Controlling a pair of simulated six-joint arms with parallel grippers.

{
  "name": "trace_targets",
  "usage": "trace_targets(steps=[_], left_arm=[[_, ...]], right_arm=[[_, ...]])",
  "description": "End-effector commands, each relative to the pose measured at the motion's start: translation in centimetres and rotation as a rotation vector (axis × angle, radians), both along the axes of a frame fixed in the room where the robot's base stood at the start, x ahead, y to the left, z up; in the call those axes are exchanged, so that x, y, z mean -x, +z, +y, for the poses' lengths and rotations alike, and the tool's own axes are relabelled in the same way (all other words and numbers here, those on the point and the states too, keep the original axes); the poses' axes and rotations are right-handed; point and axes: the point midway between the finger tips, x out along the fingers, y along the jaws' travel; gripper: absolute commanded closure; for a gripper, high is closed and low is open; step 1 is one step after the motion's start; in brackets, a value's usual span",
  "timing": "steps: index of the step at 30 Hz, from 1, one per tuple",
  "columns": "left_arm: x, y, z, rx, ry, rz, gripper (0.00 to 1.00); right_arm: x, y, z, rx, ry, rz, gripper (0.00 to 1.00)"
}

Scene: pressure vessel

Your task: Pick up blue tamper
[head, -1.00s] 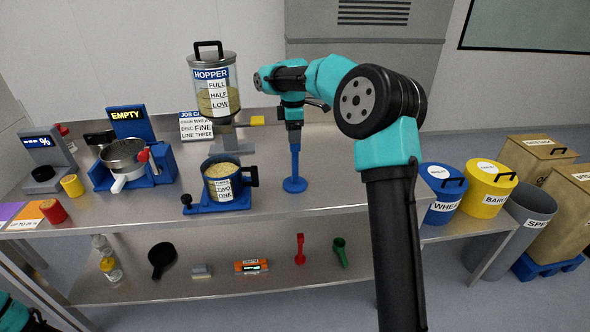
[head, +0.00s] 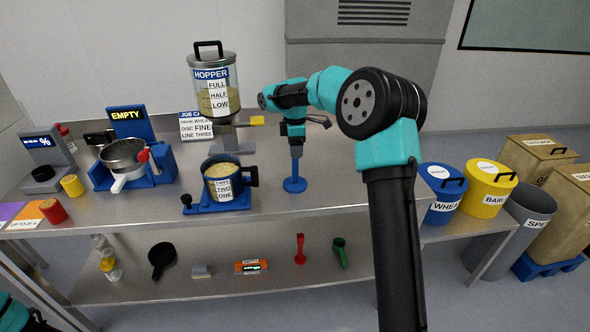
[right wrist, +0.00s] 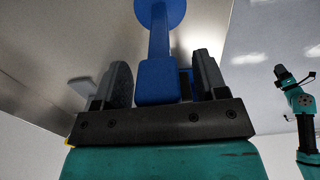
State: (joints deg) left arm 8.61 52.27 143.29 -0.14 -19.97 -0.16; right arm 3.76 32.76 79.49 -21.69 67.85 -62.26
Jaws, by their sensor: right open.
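The blue tamper (head: 295,172) stands upright on the steel table, its round base flat on the top, right of the grain cup. In the right wrist view the tamper (right wrist: 158,45) rises between the fingers, its square handle end closest to the palm. My right gripper (head: 294,136) points down over the tamper's top. Its jaws (right wrist: 163,80) are open, one finger on each side of the handle, with a visible gap on at least the right side. Part of my left arm shows at the head view's lower left corner; its jaw state is unclear.
The blue grain cup holder (head: 220,202) and the hopper (head: 214,95) stand left of the tamper. A portafilter-like pan (head: 123,155) sits in a blue stand further left. The table right of the tamper is clear. Bins (head: 441,190) stand beyond the table's right end.

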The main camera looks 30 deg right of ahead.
Motion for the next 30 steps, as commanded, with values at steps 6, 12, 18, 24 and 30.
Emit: trace_targets(steps=[6, 12, 18, 24, 30], left_arm=[[0.00, 0.00, 0.00, 0.000, 0.000, 0.000, 0.40], [0.00, 0.00, 0.00, 0.000, 0.000, 0.000, 0.40], [0.00, 0.00, 0.00, 0.000, 0.000, 0.000, 0.40], [0.00, 0.00, 0.00, 0.000, 0.000, 0.000, 0.40], [0.00, 0.00, 0.00, 0.000, 0.000, 0.000, 0.40]], right_arm=[[-0.01, 0.02, 0.02, 0.000, 0.000, 0.000, 0.34], [0.00, 0.02, 0.03, 0.000, 0.000, 0.000, 0.42], [0.00, 0.03, 0.03, 0.000, 0.000, 0.001, 0.61], [0.00, 0.03, 0.03, 0.000, 0.000, 0.001, 0.80], [0.00, 0.03, 0.02, 0.000, 0.000, 0.001, 0.99]])
